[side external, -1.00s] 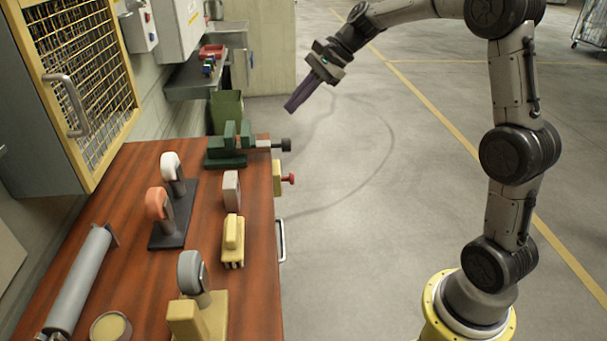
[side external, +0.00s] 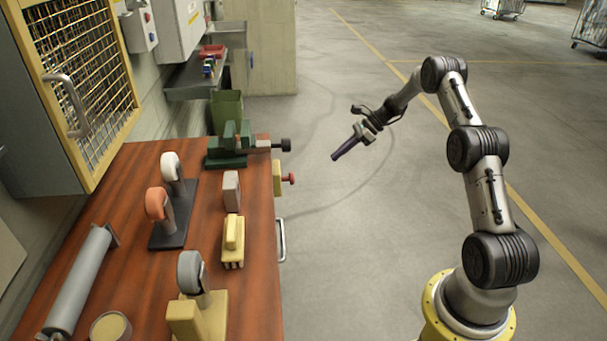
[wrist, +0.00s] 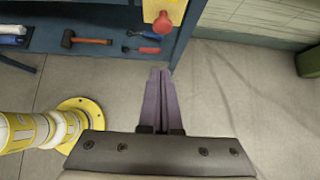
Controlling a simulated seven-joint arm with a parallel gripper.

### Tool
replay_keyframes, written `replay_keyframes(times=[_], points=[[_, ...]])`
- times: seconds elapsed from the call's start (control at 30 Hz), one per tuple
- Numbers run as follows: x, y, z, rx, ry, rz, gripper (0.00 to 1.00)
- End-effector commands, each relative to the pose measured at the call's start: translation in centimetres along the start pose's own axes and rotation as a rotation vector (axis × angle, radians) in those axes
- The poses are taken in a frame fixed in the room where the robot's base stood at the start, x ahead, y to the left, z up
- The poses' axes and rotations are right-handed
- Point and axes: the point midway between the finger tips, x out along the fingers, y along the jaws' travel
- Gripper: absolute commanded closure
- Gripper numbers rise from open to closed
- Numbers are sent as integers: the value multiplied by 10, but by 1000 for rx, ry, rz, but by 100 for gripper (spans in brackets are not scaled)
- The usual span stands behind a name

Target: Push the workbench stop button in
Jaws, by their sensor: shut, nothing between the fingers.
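The stop button (side external: 289,178) is a red knob on a yellow box (side external: 277,178) fixed to the front edge of the wooden workbench (side external: 262,300). The red button also shows at the top of the wrist view (wrist: 163,22), on its yellow box (wrist: 178,10). My gripper (side external: 335,157) has purple fingers that are shut and empty. It is in free air to the right of the button in the side view, tilted down toward the bench side. In the wrist view the fingertips (wrist: 158,72) lie below the button in the picture, apart from it.
A green vise (side external: 228,150) with a dark handle end (side external: 285,145) sticks out past the bench edge just behind the button. A bench handle (side external: 281,240) is nearer the camera. A hammer (wrist: 85,40) hangs under the bench. The floor around my gripper is clear.

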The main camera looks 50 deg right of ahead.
Motion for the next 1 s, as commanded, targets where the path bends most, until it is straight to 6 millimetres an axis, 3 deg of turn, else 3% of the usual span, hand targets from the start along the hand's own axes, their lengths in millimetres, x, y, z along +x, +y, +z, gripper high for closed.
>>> replay_keyframes(times=[0.27,0.43,0.93,1.0], points=[[1,0,1,-2,1,1,100],[13,1,1,-2,1,4,100],[105,1,1,-3,1,4,100],[111,0,12,-6,1,1,100]])
